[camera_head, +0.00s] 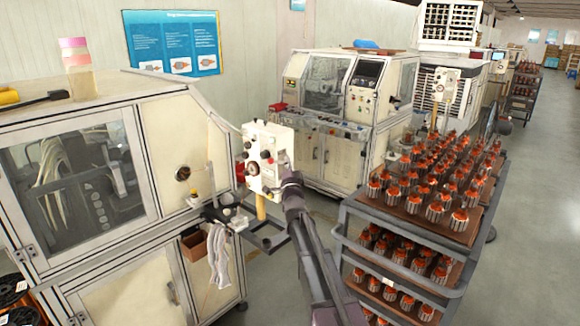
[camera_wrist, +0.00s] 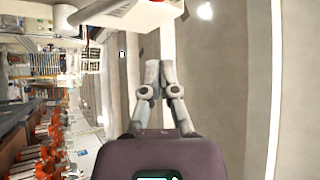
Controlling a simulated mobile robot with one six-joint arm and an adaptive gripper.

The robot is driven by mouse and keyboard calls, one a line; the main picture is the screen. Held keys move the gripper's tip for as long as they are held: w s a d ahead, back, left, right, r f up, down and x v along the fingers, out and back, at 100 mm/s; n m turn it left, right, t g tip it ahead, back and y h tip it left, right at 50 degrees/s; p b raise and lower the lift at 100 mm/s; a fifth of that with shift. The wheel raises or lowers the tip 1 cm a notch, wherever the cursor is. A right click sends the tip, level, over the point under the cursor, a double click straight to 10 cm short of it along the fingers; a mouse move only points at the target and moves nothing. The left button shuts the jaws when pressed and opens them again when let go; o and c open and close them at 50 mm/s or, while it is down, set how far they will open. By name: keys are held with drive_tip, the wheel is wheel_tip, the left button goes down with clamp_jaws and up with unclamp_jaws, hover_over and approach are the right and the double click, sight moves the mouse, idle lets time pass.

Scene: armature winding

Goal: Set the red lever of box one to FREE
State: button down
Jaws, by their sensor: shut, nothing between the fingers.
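A cream control box (camera_head: 268,150) with dark knobs and red parts stands on a yellow post beside the left machine. A round red part (camera_head: 253,168) sits on its front; I cannot tell whether this is the lever, nor read any FREE mark. My gripper (camera_head: 290,178) is at the right edge of this box in the head view; contact cannot be told. In the wrist view my gripper (camera_wrist: 160,68) is shut and empty, its fingers together. The box's edge (camera_wrist: 130,12) and a bit of red (camera_wrist: 158,1) show above the fingertips there.
A dark trolley (camera_head: 400,262) with several orange-and-metal armatures stands right of my arm. The left machine (camera_head: 165,150) has a cloth (camera_head: 218,258) hanging at its corner. Another machine (camera_head: 345,120) stands behind. The floor (camera_head: 530,220) at right is clear.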

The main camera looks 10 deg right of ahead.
sight(280, 163)
drive_tip(key=shift+w+a+f+b, duration=0.15)
drive_tip(key=shift+w+a+b, duration=0.15)
drive_tip(key=shift+w+a, duration=0.5)
drive_tip(key=shift+w+a+f+b, duration=0.15)
drive_tip(key=shift+w+a+b, duration=0.1)
drive_tip(key=shift+w+a, duration=0.5)
drive_tip(key=shift+d, duration=0.1)
drive_tip(key=shift+a+f+n+b, duration=0.25)
drive_tip(key=shift+a+n+b, duration=0.05)
drive_tip(key=shift+a+b, duration=0.1)
